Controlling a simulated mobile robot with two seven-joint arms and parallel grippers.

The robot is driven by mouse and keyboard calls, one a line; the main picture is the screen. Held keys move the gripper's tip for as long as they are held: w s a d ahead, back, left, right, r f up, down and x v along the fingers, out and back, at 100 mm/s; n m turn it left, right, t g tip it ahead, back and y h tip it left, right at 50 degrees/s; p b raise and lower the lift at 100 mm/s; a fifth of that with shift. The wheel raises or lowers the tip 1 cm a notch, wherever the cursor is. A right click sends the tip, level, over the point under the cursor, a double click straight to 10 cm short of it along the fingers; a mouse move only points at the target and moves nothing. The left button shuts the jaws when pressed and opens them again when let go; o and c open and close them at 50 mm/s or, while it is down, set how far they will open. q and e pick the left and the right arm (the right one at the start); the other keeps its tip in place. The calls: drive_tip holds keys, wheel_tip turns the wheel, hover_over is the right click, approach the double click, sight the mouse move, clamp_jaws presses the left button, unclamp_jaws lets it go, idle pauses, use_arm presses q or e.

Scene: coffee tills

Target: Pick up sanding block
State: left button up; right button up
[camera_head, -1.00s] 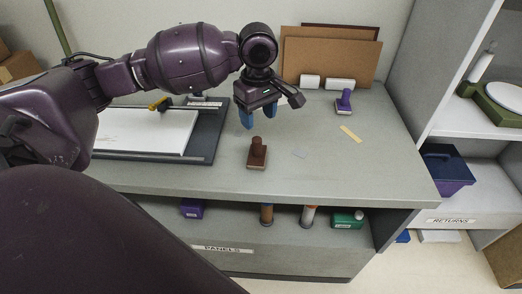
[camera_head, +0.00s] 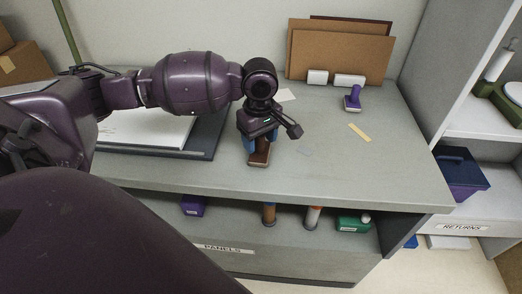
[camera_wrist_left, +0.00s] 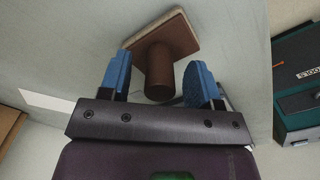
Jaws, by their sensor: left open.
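The sanding block is a brown rectangular block with a pale underside layer and a round brown knob handle. In the head view the sanding block (camera_head: 259,158) stands on the grey counter, partly hidden by my left gripper (camera_head: 258,143). In the left wrist view the sanding block (camera_wrist_left: 163,52) shows its knob between the two blue fingers of my left gripper (camera_wrist_left: 157,82). The fingers are open, one on each side of the knob, with a gap visible on both sides. My right gripper is not in view.
A purple-handled tool (camera_head: 353,98) and two white blocks stand at the back right before brown boards (camera_head: 340,55). A yellow strip (camera_head: 359,132) lies to the right. A white panel on a dark board (camera_head: 205,140) lies left. The counter's front right is clear.

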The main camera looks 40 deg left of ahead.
use_arm(q)
drive_tip(key=shift+c, duration=0.3)
drive_tip(key=c, duration=1)
drive_tip(key=shift+o, duration=0.2)
drive_tip(key=shift+r, duration=0.1)
